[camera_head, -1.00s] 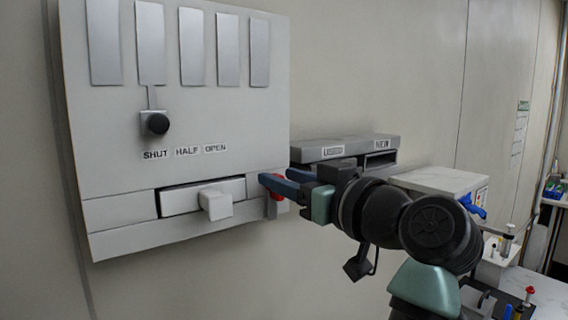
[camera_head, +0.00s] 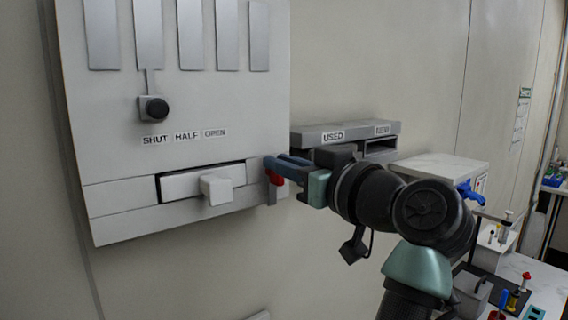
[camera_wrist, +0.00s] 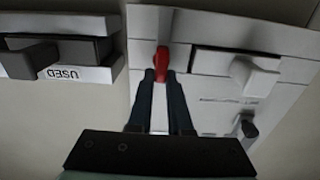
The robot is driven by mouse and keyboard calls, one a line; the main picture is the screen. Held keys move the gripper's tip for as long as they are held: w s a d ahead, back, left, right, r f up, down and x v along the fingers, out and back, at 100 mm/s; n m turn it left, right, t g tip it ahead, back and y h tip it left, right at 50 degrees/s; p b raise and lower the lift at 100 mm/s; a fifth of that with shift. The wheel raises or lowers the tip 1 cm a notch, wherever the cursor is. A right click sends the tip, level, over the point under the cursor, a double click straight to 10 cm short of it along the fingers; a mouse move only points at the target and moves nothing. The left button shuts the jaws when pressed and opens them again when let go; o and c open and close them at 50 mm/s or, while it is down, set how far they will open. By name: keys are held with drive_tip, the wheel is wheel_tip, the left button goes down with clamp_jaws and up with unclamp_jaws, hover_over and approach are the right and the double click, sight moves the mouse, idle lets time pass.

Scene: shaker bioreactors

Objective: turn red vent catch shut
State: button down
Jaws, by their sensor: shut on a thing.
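The red vent catch (camera_head: 274,178) sits at the lower right edge of the white wall panel (camera_head: 120,105), beside a drawer with a white block handle (camera_head: 216,189). In the wrist view the red catch (camera_wrist: 158,64) shows between the tips of my two blue fingers. My gripper (camera_head: 272,167) is shut on the catch, reaching in from the right. The fingertips hide part of the catch in the head view. The catch's exact angle is hard to tell.
Above the drawer are a black knob (camera_head: 154,108) and the labels SHUT, HALF and OPEN (camera_head: 184,136). A grey holder labelled USED (camera_head: 345,129) is on the wall just right of the panel, close behind my gripper. A bench with small items (camera_head: 535,285) is at far right.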

drive_tip(key=shift+m, duration=0.3)
drive_tip(key=m+p, duration=0.1)
drive_tip(key=m, duration=0.4)
drive_tip(key=d+f+m, duration=0.1)
drive_tip(key=m, duration=0.5)
drive_tip(key=w+m+p, duration=0.1)
drive_tip(key=m, duration=0.5)
drive_tip(key=shift+d+f+p, duration=0.2)
drive_tip(key=shift+f+p, duration=0.05)
drive_tip(key=shift+p, duration=0.1)
drive_tip(key=shift+m, duration=0.3)
drive_tip(key=shift+f, duration=0.1)
drive_tip(key=c, duration=0.8)
unclamp_jaws()
drive_tip(key=shift+c, duration=0.2)
drive_tip(key=shift+s+d, duration=0.1)
